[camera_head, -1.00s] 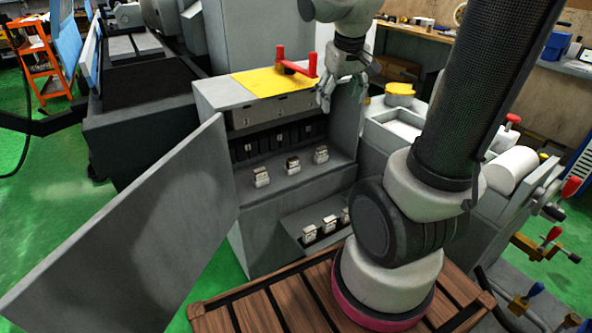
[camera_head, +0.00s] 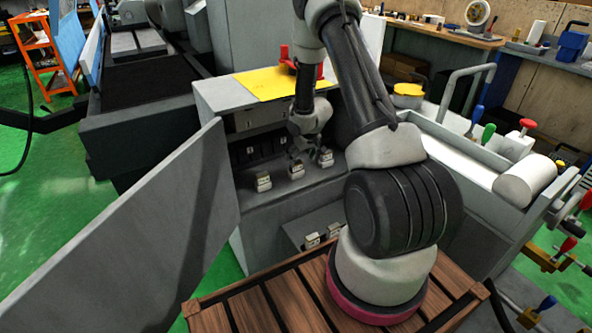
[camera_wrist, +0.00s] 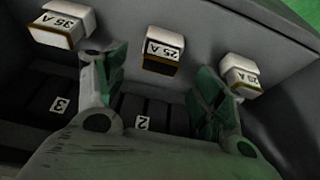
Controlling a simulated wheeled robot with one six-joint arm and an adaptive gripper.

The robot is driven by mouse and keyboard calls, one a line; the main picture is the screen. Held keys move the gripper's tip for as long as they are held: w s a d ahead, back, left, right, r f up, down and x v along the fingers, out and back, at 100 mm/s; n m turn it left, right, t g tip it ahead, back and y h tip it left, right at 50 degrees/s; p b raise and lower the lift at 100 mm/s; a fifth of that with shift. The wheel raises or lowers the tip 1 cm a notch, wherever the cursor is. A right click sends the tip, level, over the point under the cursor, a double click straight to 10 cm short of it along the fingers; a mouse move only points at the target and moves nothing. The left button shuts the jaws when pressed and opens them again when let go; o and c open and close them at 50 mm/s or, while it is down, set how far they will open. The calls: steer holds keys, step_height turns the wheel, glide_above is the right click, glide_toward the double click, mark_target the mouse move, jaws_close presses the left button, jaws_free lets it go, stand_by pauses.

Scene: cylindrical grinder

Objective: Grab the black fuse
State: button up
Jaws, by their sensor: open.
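Three blocky fuses stand in a row on the upper shelf of the open grey cabinet. In the wrist view, the middle fuse (camera_wrist: 163,50) has a white top marked 25 A and a black lower band with a gold edge; it looks like the black one. It also shows in the head view (camera_head: 297,171). The left fuse (camera_wrist: 62,24) is marked 35 A, the right one (camera_wrist: 240,74) 25 A. My gripper (camera_wrist: 158,72) is open and empty. Its fingers lie left and right of the middle fuse in the picture; contact cannot be told.
Black numbered slots (camera_wrist: 142,122) line the cabinet back. More fuses (camera_head: 312,240) sit on the lower shelf. The cabinet door (camera_head: 130,235) stands open at the left. A yellow sheet (camera_head: 268,83) and a red handle (camera_head: 290,62) are on the cabinet top.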

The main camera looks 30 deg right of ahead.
mark_target(297, 162)
steer(key=x, duration=0.5)
steer(key=shift+w+a, duration=0.1)
steer(key=shift+w, duration=0.2)
steer(key=c, duration=1.2)
